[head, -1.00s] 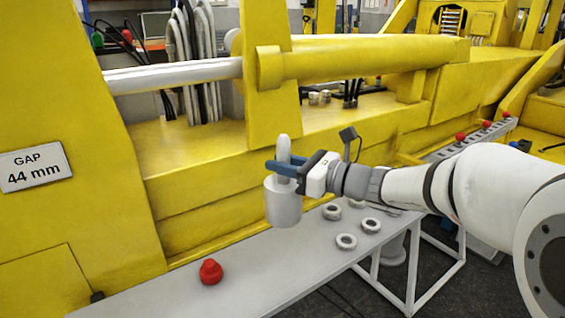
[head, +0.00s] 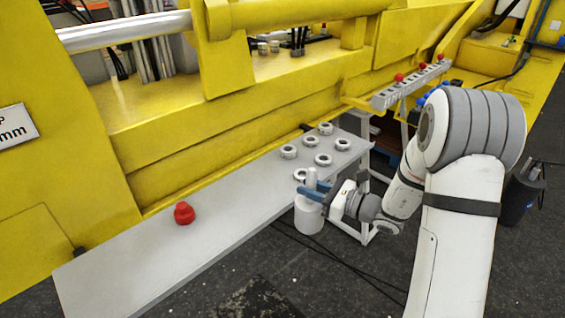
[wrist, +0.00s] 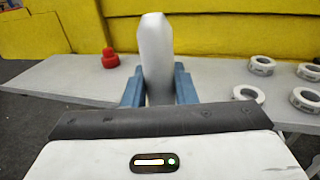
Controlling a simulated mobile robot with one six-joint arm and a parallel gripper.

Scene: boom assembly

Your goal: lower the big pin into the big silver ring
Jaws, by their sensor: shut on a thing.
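The big pin (head: 309,218) is pale grey, with a wide round lower body and a narrow shaft on top. My gripper (head: 312,190) has its blue fingers shut around the narrow shaft and holds the pin roughly upright, in front of the bench's front edge. In the wrist view the shaft (wrist: 156,58) stands between the fingers; the wide body is hidden. Several silver rings (head: 322,159) lie on the bench's right end, behind and above the pin in the head view. I cannot tell which is the big one.
The long grey bench (head: 150,248) is mostly bare, with a red knob-like part (head: 184,213) on it. Yellow boom machinery (head: 180,120) stands behind. A rail with red knobs (head: 410,84) is at the back right. Cables lie on the floor in front.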

